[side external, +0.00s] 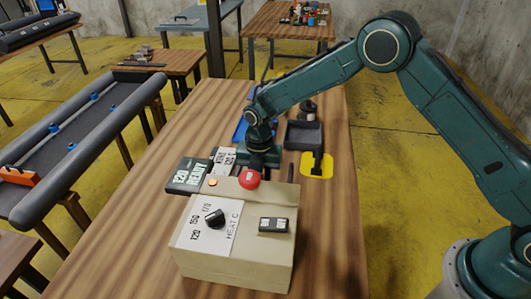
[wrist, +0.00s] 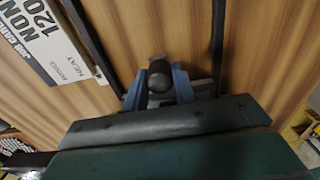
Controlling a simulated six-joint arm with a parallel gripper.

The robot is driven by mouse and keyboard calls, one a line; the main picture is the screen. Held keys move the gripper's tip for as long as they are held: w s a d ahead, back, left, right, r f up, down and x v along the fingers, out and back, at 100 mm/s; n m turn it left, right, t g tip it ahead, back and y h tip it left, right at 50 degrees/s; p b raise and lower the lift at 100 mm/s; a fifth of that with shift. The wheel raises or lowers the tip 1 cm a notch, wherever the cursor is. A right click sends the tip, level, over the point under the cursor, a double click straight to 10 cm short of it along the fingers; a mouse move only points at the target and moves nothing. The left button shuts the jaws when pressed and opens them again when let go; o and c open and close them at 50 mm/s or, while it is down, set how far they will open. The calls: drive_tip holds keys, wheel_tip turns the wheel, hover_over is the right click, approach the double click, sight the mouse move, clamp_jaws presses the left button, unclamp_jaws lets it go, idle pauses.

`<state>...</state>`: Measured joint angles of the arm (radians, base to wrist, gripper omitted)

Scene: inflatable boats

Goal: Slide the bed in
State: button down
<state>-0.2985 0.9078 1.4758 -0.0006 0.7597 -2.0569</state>
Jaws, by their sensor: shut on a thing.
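My gripper (side external: 262,160) is low over the table, just behind the beige heat control box (side external: 232,245). In the wrist view its two blue fingers (wrist: 161,88) are shut on a dark rounded knob (wrist: 159,72). A grey edge beside the fingers could be part of the bed, but most of it is hidden by my gripper. Two dark rails (wrist: 218,40) run along the wood on either side of the knob. The box has a black dial (side external: 215,218) marked 120, 150 and 170, a red button (side external: 249,179) and a black switch (side external: 273,225).
A dark grey tray (side external: 304,135) and a yellow pad with a black tool (side external: 317,165) are to the right. The table's near-left area is clear.

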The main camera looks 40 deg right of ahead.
drive_tip(key=shift+s+a, duration=0.2)
drive_tip(key=shift+a, duration=0.05)
drive_tip(key=c, duration=1.1)
unclamp_jaws()
drive_tip(key=shift+c, duration=0.2)
drive_tip(key=shift+d+r, duration=0.1)
wheel_tip(320, 180, up, 14)
